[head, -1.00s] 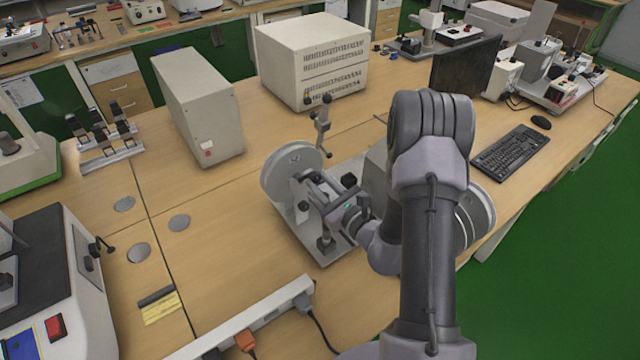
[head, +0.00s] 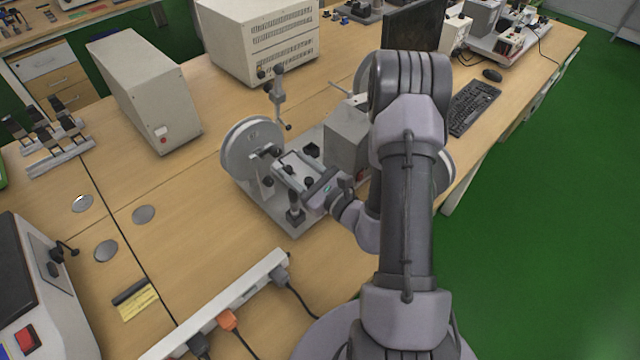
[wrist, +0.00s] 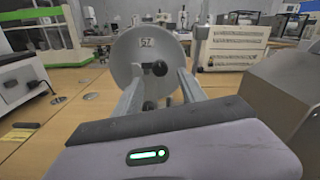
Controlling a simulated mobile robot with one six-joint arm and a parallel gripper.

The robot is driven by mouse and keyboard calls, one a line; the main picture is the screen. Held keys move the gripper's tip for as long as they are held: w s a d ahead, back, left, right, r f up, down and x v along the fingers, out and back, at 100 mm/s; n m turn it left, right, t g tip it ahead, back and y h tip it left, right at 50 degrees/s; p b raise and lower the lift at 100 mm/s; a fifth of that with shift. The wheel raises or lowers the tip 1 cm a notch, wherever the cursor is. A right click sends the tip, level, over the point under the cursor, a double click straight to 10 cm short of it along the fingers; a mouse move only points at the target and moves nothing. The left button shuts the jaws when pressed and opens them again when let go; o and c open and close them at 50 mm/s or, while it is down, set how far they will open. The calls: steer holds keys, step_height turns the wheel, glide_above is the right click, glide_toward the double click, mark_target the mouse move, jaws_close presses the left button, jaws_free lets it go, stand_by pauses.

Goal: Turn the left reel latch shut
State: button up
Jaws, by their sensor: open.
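The left reel (head: 238,152) is a grey disc standing upright on a reel machine on the bench. It faces me in the wrist view (wrist: 134,55). Its latch, a dark round knob (wrist: 160,68), sits at the reel's centre. My gripper (head: 277,164) is in front of the reel. Its two grey fingers are apart, with nothing held between them. In the wrist view, the knob shows between the fingertips of my gripper (wrist: 160,75); whether they touch it I cannot tell. The latch's turn angle is too small to read.
The machine's grey box (head: 346,138) stands right of my gripper, and a right reel (head: 445,172) is partly hidden behind my arm. An upright post (head: 277,90) rises behind the left reel. A power strip (head: 225,305) lies in front. The bench left of the machine is mostly clear.

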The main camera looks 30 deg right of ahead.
steer(key=s+d, duration=0.2)
steer(key=s, duration=1)
steer(key=shift+p, duration=0.3)
steer(key=shift+d, duration=0.15)
steer(key=s+a+r+n+g+y, duration=0.1)
steer(key=a+r+n+g+y, duration=0.4)
steer(key=a+n, duration=0.3)
steer(key=s+a+r+n+g+y, duration=0.2)
steer(key=a+r+n+g+y, duration=0.35)
steer(key=a, duration=0.35)
steer(key=s+a+n+g+h, duration=0.4)
steer(key=s+a+n+g, duration=0.2)
steer(key=s+n+g, duration=0.15)
steer(key=d+r+n+t+h, duration=0.4)
steer(key=r+n+t+h, duration=0.2)
steer(key=r+h, duration=0.1)
steer(key=shift+s+d+r+h, duration=0.2)
steer(key=shift+d+r+h, duration=0.1)
steer(key=shift+h, duration=0.15)
